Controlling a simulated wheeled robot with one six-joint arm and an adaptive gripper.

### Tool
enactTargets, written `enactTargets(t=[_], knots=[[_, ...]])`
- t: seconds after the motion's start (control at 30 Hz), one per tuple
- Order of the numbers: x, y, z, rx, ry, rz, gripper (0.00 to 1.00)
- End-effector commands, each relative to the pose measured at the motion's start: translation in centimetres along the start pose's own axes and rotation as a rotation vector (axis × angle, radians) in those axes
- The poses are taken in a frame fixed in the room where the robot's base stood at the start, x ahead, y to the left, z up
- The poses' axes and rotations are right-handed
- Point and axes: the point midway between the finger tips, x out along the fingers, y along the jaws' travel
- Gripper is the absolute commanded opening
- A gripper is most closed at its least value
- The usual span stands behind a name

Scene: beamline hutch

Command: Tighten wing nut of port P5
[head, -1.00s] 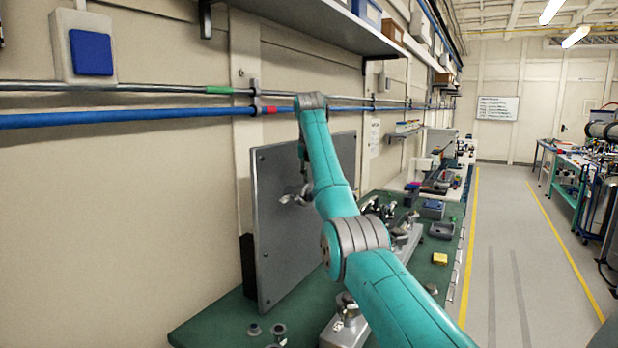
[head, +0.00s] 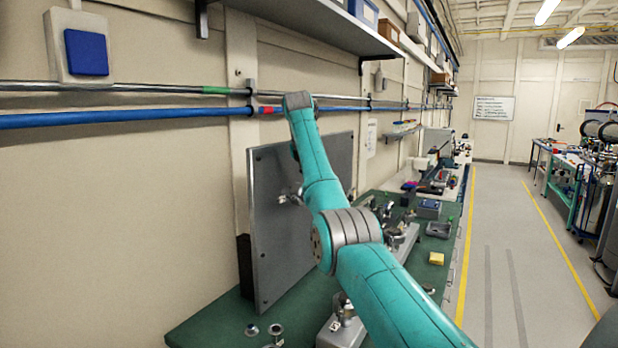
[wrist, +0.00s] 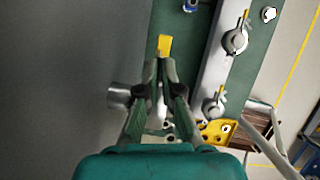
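In the head view, a grey upright panel (head: 275,235) carries a small metal fitting (head: 289,198) with wing-like parts. No label P5 is readable. My gripper is mostly hidden behind my arm there, close to the panel. In the wrist view, my gripper (wrist: 161,64) has its fingers near each other, with a narrow gap between the tips. A metal cylinder (wrist: 119,95) stands out from the panel side, and its right end meets or passes behind the left finger. I cannot tell whether they touch. A yellow piece (wrist: 164,45) shows just beyond the tips.
In the wrist view, a light rail (wrist: 217,65) with wing-nut clamps (wrist: 234,41) lies to the right, above a yellow perforated plate (wrist: 216,132). In the head view, the green bench (head: 215,325) holds loose fittings (head: 252,330) and a yellow block (head: 436,258). The aisle floor is clear.

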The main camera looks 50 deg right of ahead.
Motion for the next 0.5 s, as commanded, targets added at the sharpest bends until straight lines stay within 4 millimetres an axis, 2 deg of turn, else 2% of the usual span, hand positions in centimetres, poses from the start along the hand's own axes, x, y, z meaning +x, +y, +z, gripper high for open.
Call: enactTargets(t=[0.5], knots=[[-0.14, 0.30, 0.07, 0.250, -0.002, -0.102, 0.00]])
